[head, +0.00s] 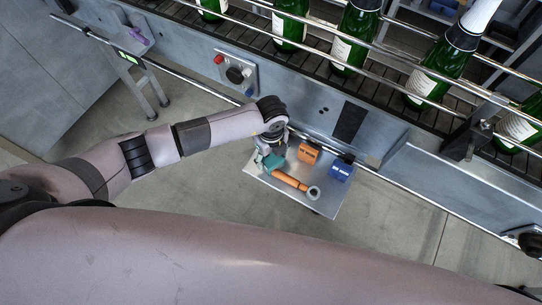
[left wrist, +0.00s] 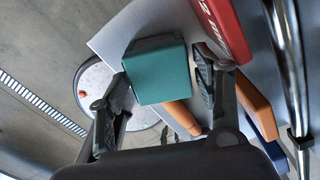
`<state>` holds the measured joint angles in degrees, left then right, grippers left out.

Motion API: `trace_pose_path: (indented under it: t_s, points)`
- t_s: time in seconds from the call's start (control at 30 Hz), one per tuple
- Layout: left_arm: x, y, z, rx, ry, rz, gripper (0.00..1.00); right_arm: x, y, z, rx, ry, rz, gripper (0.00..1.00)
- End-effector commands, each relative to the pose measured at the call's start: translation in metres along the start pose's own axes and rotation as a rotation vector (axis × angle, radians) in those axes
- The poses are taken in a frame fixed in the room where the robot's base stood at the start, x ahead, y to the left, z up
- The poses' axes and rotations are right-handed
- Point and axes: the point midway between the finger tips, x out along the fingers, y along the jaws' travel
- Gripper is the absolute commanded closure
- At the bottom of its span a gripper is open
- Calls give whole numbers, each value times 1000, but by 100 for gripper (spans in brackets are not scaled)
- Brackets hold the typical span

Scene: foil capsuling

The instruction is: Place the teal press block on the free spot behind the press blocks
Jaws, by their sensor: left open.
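The teal press block (left wrist: 160,72) sits between the two fingers of my left gripper (left wrist: 163,88) in the left wrist view. The fingers are open, one on either side of the block. In the head view my left gripper (head: 268,152) is over the left part of a small metal shelf (head: 322,207), and the teal block (head: 273,162) shows just below it. An orange press block (head: 309,152) and a blue press block (head: 340,171) stand along the shelf's conveyor side. A red block (left wrist: 226,28) shows in the wrist view. My right gripper is not in view.
An orange-handled tool with a grey ring end (head: 290,181) lies on the shelf close beside the teal block. A metal rail (head: 392,175) and the conveyor with green bottles (head: 357,32) run behind the shelf. A button panel (head: 236,73) is up left.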

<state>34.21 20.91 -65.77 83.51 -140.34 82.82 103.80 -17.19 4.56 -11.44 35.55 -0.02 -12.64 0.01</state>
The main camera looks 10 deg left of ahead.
Motion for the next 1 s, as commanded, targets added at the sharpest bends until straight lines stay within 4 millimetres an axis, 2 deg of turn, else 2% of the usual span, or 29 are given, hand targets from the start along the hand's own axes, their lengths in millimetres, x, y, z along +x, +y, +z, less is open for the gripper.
trace_pose_path:
  t_s: [0.13, 0.37, 1.0]
  points:
    - [13, 1, -1, -1, 2, 1, 40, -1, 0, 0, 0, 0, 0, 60]
    - [14, 0, 0, 0, 1, 0, 40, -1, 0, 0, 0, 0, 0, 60]
    - [14, 0, 0, 0, 1, -1, 83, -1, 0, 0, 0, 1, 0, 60]
